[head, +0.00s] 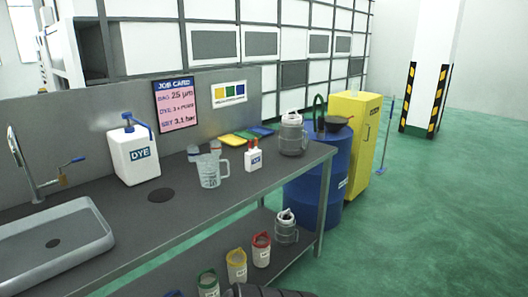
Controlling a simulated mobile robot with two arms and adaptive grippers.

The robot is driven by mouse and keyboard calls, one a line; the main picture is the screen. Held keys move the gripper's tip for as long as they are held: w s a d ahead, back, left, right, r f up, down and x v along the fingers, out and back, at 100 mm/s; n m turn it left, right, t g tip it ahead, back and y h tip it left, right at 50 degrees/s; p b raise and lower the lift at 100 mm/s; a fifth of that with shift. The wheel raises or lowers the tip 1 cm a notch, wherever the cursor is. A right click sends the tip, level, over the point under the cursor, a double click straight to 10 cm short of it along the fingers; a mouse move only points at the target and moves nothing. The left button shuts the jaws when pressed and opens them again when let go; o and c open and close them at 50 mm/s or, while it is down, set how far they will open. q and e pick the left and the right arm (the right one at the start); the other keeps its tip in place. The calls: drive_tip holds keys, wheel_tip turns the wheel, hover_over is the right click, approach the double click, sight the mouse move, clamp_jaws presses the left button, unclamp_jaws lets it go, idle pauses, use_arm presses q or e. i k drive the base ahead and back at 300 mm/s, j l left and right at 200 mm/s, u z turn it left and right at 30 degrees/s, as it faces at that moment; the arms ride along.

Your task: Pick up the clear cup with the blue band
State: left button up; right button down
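On the lower shelf, a row of pale cups with coloured rims runs toward the bottom edge: a red one (261,254), a yellow one (236,269) and a green one (208,287). Beyond the green one, a small bluish rim (173,294) shows at the bottom edge. The rest of it is cut off, so I cannot tell whether it is the clear cup with the blue band. A clear jug (210,173) with a handle stands upright on the bench top, with greyish rounded shapes at its rim.
A blue drum (330,170) and yellow cabinet (362,130) stand behind.

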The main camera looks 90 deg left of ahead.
sight(192, 151)
drive_tip(key=u, duration=3.3)
drive_tip(key=i+l+u, duration=0.15)
drive_tip(key=i+l, duration=0.35)
drive_tip(key=i+l+u, duration=0.2)
drive_tip(key=i+l, duration=0.2)
drive_tip(key=l, duration=0.25)
